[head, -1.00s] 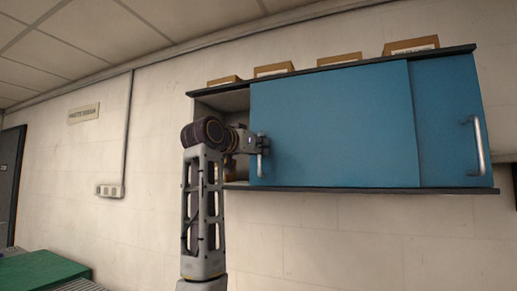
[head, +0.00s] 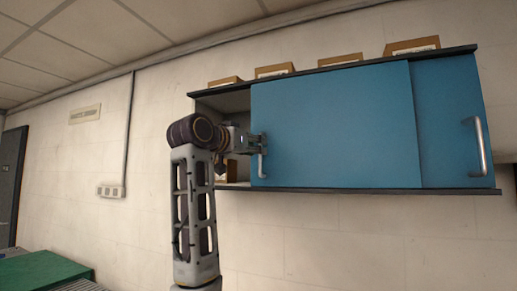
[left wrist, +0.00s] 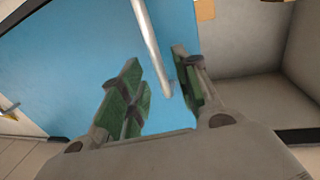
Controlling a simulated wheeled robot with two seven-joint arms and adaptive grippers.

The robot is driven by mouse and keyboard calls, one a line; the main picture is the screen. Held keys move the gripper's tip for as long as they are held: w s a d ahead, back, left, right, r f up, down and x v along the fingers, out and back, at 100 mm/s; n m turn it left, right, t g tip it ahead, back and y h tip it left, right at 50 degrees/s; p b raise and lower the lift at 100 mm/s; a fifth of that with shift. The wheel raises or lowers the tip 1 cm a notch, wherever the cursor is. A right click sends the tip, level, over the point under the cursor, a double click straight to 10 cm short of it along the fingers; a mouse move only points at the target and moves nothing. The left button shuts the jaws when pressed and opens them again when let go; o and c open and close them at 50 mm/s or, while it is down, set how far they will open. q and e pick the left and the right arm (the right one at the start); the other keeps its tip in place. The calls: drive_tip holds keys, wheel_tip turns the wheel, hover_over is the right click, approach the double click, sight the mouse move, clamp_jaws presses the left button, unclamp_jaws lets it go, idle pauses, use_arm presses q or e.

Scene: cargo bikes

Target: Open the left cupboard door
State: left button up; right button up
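The wall cupboard has a blue left sliding door (head: 335,125), which stands to the right of the cupboard's left end and leaves a gap there. Its metal handle (head: 262,165) is upright near the door's left edge. My left gripper (head: 258,143) is at this handle, coming from the left. In the left wrist view the handle (left wrist: 150,40) runs down between the two green-padded fingers of my left gripper (left wrist: 157,70). The fingers are apart, with room beside the bar, and do not look closed on it. My right gripper is not in view.
The blue right door (head: 449,120) has its own handle (head: 480,145). Several boxes (head: 338,59) stand on the cupboard top. The open left part (head: 232,101) shows a grey interior and something brownish low down. A green surface (head: 40,268) is at lower left.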

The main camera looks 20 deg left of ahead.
use_arm(q)
drive_tip(key=v, duration=0.8)
drive_tip(key=shift+s, duration=0.2)
idle(0.3)
